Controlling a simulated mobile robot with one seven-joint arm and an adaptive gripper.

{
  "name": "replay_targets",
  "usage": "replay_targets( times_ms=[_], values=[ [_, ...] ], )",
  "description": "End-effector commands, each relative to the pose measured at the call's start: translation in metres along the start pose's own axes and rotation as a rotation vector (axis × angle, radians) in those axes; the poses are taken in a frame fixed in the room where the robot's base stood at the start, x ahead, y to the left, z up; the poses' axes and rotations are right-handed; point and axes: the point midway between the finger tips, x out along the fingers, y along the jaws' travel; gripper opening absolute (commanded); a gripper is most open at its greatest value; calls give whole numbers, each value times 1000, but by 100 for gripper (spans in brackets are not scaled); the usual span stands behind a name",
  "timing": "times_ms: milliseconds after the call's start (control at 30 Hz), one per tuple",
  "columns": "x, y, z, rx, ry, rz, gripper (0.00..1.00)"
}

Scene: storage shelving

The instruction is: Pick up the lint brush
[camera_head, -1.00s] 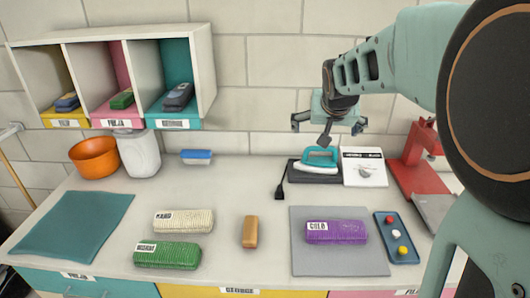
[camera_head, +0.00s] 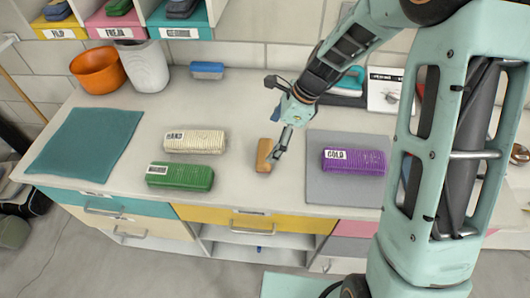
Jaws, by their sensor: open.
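A small brown block, which looks like the lint brush (camera_head: 263,155), lies on the white counter between the bundles and the grey mat. My gripper (camera_head: 274,116) is open and empty above the counter, behind and slightly right of the brush. One finger points to the left. The other reaches down to the brush's right edge in the picture; I cannot tell whether it touches.
Cream (camera_head: 194,142) and green (camera_head: 180,176) bundles lie left of the brush. A purple bundle (camera_head: 354,161) lies on the grey mat (camera_head: 330,192) at right. A blue-and-white item (camera_head: 207,70), orange bowl (camera_head: 97,72) and white container (camera_head: 146,66) stand at the back. The counter's front edge is close.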

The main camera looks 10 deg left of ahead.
Motion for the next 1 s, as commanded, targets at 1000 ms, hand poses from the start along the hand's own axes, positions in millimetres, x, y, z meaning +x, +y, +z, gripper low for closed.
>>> replay_targets(
  times_ms=[1000],
  values=[
    [64, 5, -3, -4, 2, -2, 86]
  ],
)
